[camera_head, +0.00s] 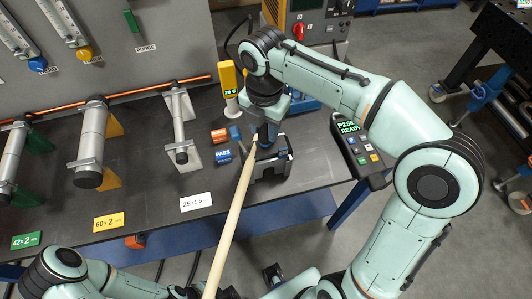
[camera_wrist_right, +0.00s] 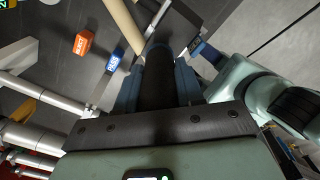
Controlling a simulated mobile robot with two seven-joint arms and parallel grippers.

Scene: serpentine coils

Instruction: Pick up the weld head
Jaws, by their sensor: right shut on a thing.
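The weld head (camera_wrist_right: 157,75) is a dark cylinder between the blue fingers of my right gripper in the right wrist view. My right gripper (camera_head: 266,134) is shut on it, just above a black stand (camera_head: 270,166) near the table's right end. The gripper hides most of the weld head in the head view; I cannot tell whether it still touches the stand. A pale tan tube (camera_head: 234,217) runs from beside the gripper down to the bottom edge of the head view. My left arm shows at the lower left; its fingers cannot be made out clearly.
Several grey pipes on stands, such as the thin one (camera_head: 179,122), fill the left of the dark table (camera_head: 140,160). A yellow gauge (camera_head: 229,80) stands behind; a control box (camera_head: 362,147) stands right.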

